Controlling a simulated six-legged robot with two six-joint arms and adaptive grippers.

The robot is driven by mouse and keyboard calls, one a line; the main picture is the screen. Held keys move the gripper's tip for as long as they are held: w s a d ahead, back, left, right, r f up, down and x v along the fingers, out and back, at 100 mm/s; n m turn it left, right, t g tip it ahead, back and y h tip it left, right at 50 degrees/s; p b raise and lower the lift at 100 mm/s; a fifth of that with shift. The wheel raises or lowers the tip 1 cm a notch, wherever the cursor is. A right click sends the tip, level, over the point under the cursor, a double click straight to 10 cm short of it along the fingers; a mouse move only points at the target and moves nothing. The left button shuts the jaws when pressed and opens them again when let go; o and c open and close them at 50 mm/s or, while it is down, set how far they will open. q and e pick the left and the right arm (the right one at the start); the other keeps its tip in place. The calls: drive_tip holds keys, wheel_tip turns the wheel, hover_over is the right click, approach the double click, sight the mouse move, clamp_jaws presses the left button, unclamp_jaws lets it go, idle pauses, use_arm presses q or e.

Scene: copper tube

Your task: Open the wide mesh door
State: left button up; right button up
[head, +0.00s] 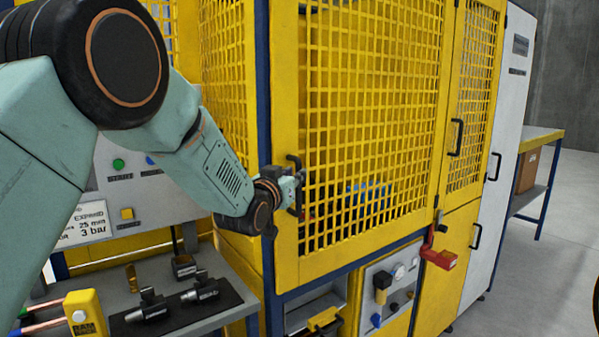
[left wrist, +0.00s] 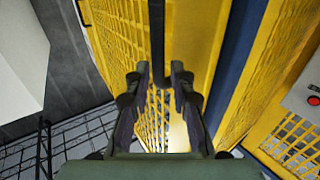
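The wide mesh door (head: 375,110) is a yellow frame with square yellow mesh, and it looks shut against the blue post (head: 264,120) at its left. Its black bar handle (head: 294,162) is upright on the left edge of the frame. My left gripper (head: 300,180) is at this handle. In the left wrist view the handle (left wrist: 157,40) runs down between the two fingertips of my left gripper (left wrist: 160,75). The fingers are apart, with a narrow gap on each side of the bar. My right gripper is not in view.
A narrower mesh door (head: 474,95) with its own handle (head: 456,137) stands to the right. A red padlock-like block (head: 438,258) hangs below it. A workbench (head: 215,325) with dark tools is at lower left. Open floor (head: 560,220) lies at right.

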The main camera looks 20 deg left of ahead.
use_arm(q)
drive_tip(key=w, duration=0.3)
drive_tip(key=shift+w+d, duration=0.2)
drive_tip(key=shift+d, duration=0.05)
drive_tip(key=shift+s+a, duration=0.1)
drive_tip(key=shift+s, duration=0.05)
drive_tip(key=shift+c, duration=0.4)
clamp_jaws()
drive_tip(key=shift+f, duration=0.1)
